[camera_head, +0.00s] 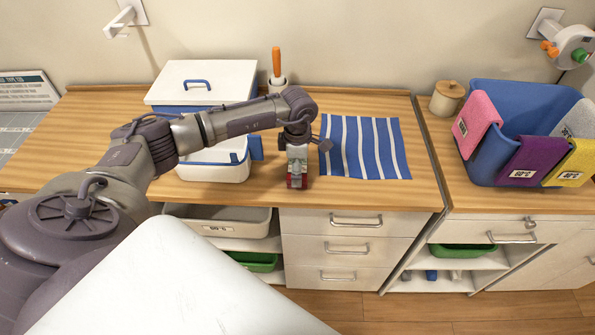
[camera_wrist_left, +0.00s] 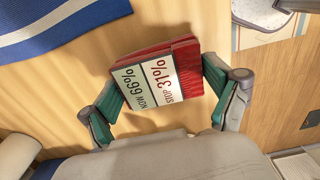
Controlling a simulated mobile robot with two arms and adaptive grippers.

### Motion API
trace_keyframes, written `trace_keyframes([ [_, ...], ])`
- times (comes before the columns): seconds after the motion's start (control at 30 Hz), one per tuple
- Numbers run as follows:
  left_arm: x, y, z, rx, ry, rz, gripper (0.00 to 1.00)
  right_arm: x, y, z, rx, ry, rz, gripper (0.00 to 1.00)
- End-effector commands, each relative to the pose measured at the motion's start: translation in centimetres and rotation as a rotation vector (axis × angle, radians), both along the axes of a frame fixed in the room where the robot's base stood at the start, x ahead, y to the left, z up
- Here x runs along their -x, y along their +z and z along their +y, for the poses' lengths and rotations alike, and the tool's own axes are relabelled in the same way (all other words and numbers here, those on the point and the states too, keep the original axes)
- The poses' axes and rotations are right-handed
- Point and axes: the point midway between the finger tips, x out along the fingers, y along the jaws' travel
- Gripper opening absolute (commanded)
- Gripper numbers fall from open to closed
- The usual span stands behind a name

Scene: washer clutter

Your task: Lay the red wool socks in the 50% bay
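The red wool socks (camera_wrist_left: 187,55) are a folded red bundle with a white and green label that reads "NOW 66%" and "STOP 31%". My left gripper (camera_wrist_left: 160,95) has one green-padded finger at each side of the bundle, both against its edges, and appears to hold it above the wooden counter. In the head view the left gripper (camera_head: 297,165) points down near the counter's front edge, with a little of the red socks (camera_head: 297,183) showing under it. I can read no 50% mark in either view. My right gripper is not in view.
A striped blue cloth (camera_head: 365,147) lies right of the gripper. A white lidded box (camera_head: 203,80) and a white-blue tub (camera_head: 215,172) stand left. A blue bin (camera_head: 520,95) with labelled coloured cloths stands on the right counter. Drawers (camera_head: 345,247) sit below.

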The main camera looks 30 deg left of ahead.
Motion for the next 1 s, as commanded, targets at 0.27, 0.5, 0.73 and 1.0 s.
trace_keyframes([
  [0.27,0.0,0.1,0.0,-0.001,0.000,-0.001,0.48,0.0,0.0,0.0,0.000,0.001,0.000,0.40],
  [0.5,-0.1,1.6,0.0,0.000,-0.001,-0.004,0.48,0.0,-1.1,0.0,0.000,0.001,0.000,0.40],
  [0.73,-0.9,5.0,-2.3,0.003,-0.007,-0.007,0.48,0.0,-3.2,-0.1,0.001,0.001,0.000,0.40],
  [1.0,-2.8,8.7,-7.8,0.001,-0.004,-0.006,0.48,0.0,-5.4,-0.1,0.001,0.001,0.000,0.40],
])
